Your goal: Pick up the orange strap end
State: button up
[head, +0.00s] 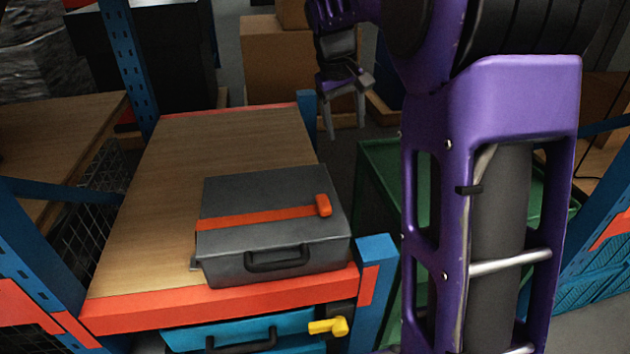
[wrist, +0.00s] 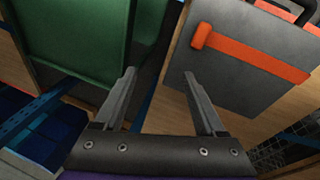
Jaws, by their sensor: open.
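A dark grey case (head: 235,190) with a black handle lies on the wooden shelf. An orange strap (head: 255,217) runs across its top, and the orange strap end (head: 323,205) is a thicker block at the strap's right. In the wrist view the strap end (wrist: 202,36) is at the upper right, at the strap's left end, beyond the right finger. My gripper (head: 345,118) is in the air behind and above the case, near the shelf's far right corner. Its two fingers (wrist: 160,92) are apart with nothing between them, away from the strap end.
The wooden shelf (head: 150,200) has an orange front beam (head: 220,302) and blue posts (head: 375,250). A green bin (head: 378,175) stands to its right. A blue case (head: 240,332) with a yellow piece (head: 328,326) is below. The shelf left of the case is clear.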

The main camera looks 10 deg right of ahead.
jog(key=m+g+y, duration=0.2)
send_near(324, 201)
jog(key=shift+s+f, duration=0.2)
jog(key=shift+f, duration=1.05)
jog(key=shift+w+f, duration=0.15)
jog(key=shift+f, duration=3)
grip_shut()
